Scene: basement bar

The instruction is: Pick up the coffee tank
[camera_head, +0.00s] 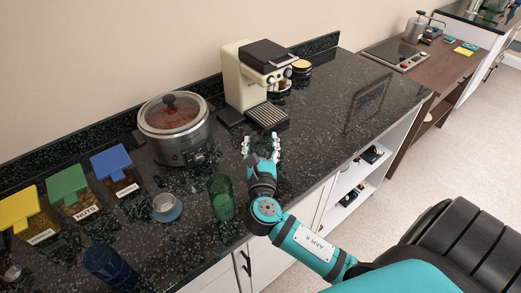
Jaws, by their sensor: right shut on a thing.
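A cream and black coffee machine (254,80) stands against the wall on the dark speckled counter. A grated drip tray (267,116) sits at its front. No part is clearly recognisable as the coffee tank. My right gripper (261,142) is just in front of the drip tray, its pale fingers pointing at the machine. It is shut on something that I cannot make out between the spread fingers. Whether the fingers touch the drip tray is unclear. My left gripper is not in view.
A round lidded cooker (175,128) stands left of the machine. A green glass (221,197) is close left of my right arm. The counter right of the machine is largely clear.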

